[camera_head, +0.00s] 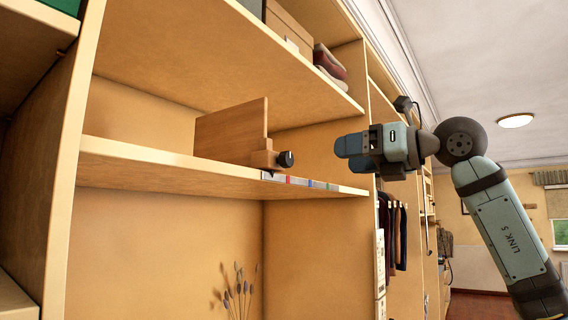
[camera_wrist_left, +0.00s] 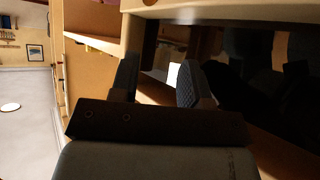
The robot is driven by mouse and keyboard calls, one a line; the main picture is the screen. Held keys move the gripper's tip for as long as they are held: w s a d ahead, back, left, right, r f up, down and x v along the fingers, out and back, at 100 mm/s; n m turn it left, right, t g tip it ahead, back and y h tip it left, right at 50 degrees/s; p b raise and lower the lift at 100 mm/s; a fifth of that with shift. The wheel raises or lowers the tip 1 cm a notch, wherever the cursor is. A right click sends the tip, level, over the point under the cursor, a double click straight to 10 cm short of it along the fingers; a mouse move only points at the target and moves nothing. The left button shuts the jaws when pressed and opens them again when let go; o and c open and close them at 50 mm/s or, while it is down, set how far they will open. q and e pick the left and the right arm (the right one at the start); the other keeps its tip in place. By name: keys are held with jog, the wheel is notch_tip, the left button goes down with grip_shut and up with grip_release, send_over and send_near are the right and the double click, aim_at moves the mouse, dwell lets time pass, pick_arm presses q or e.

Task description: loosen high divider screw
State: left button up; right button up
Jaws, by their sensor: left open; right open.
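The divider (camera_head: 231,131) is an upright brown wooden panel on the high shelf. A wooden clamp block (camera_head: 266,158) sits at its front lower corner on the shelf edge. A dark round screw knob (camera_head: 286,159) sticks out from the block to the right. My right gripper (camera_head: 352,152) is to the right of the knob, apart from it, pointing left and empty; its fingers overlap in the head view. My left gripper (camera_wrist_left: 160,85) shows only in the left wrist view, its two dark fingers apart with nothing clear between them. The divider cannot be made out there.
The shelf (camera_head: 150,163) carries a strip of coloured labels (camera_head: 300,181) along its front edge, below the knob. Dried lavender (camera_head: 240,291) stands in the compartment below. Boxes (camera_head: 289,28) and folded cloth (camera_head: 329,62) lie on the shelf above. Open room lies to the right.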

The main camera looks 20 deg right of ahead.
aim_at(290, 158)
jog(key=shift+h, duration=0.3)
jog(key=p+x, duration=0.1)
jog(key=x, duration=0.3)
jog(key=r+p+x, duration=0.1)
jog(key=p+x, duration=0.1)
jog(key=x, duration=0.2)
jog(key=p+x, duration=0.2)
jog(key=x, duration=0.1)
jog(key=shift+w+r, duration=0.3)
jog(key=shift+w, duration=0.2)
jog(key=shift+w+a+f, duration=0.1)
jog(key=shift+w+a, duration=0.3)
jog(key=shift+w, duration=0.1)
jog(key=shift+c, duration=0.8)
jog(key=c, duration=0.8)
